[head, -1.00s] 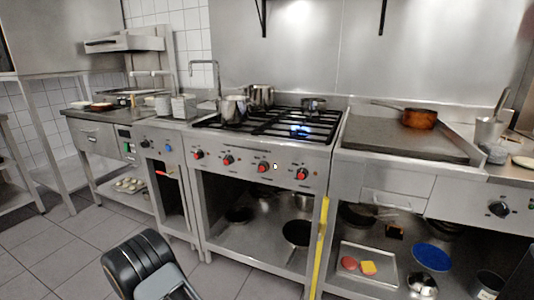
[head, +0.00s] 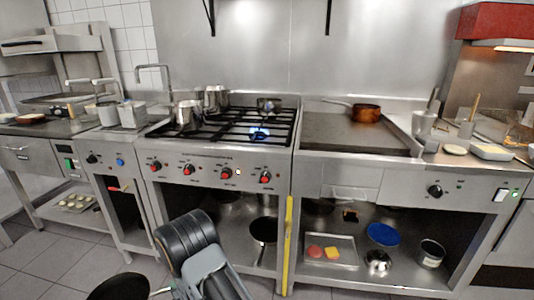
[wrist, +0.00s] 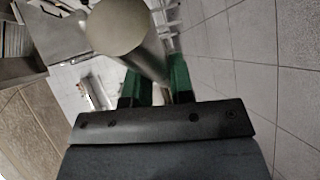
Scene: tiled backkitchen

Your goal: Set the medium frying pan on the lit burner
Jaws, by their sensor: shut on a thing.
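The frying pan (head: 120,287) is dark and shows at the bottom edge of the head view, partly cut off, with its handle pointing right toward my arm. In the wrist view the pan (wrist: 117,25) is a pale grey round shape, its handle running down between the green fingers. My gripper (wrist: 158,82) is shut on that handle. The lit burner (head: 260,133) shows a blue flame at the front right of the black-grated stove (head: 222,141). The pan is low in front of the stove, well apart from the burner.
Steel pots stand on the stove at left (head: 187,115), back left (head: 216,98) and behind the flame (head: 268,105). A copper pan (head: 366,113) sits on the griddle (head: 345,135) to the right. Another dark pan (head: 263,230) is under the stove. A yellow post (head: 288,245) stands at its right.

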